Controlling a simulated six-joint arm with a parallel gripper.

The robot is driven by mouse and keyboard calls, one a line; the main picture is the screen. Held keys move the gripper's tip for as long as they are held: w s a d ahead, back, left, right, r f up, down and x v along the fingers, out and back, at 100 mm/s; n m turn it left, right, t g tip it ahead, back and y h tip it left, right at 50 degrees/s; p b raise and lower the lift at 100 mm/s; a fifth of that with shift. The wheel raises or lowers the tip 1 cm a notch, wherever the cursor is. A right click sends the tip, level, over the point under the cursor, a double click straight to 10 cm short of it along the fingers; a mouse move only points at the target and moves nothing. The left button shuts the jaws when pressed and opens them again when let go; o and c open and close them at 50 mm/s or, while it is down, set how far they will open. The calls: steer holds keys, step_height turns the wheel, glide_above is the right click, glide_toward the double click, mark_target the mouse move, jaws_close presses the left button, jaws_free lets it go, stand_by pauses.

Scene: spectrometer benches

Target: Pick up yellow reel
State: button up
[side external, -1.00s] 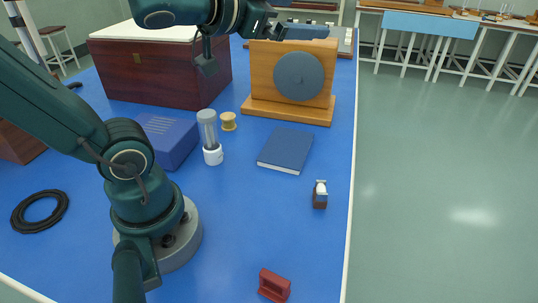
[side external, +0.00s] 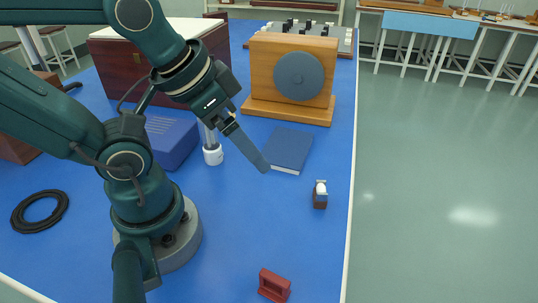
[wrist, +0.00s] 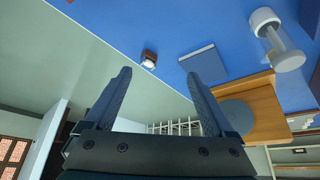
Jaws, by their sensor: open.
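The yellow reel cannot be made out in the side view now; my arm covers the spot where it stood earlier, behind the clear tube with the white base (side external: 213,156). I cannot make it out clearly in the wrist view either. My gripper (side external: 262,163) is in the air in front of the blue book (side external: 288,148), fingers pointing down and right. In the wrist view my gripper (wrist: 157,76) shows two fingers spread wide with nothing between them.
The wooden stand with a grey disc (side external: 299,77) is behind the book. A blue box (side external: 172,140) and a dark red chest (side external: 118,72) are at left. A small brown-and-white item (side external: 320,195) and a red bracket (side external: 274,285) lie near the right edge. The front middle is clear.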

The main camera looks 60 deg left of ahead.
step_height(320, 180, up, 5)
steer(key=w+a+m+g+y, duration=0.35)
steer(key=a+m+y, duration=0.45)
steer(key=a, duration=0.5)
steer(key=w+a+m+g+y, duration=0.3)
steer(key=w+a+m+y, duration=0.2)
steer(key=a+m, duration=0.65)
steer(key=f, duration=0.6)
steer(key=a+f+n, duration=0.1)
steer(key=f, duration=0.5)
steer(key=a+f+n, duration=0.1)
steer(key=f, duration=0.5)
steer(key=shift+w+f, duration=0.2)
steer(key=shift+a+f, duration=0.15)
steer(key=shift+f, duration=0.15)
steer(key=shift+a+f, duration=0.15)
steer(key=shift+a, duration=0.1)
steer(key=shift+x, duration=2.15)
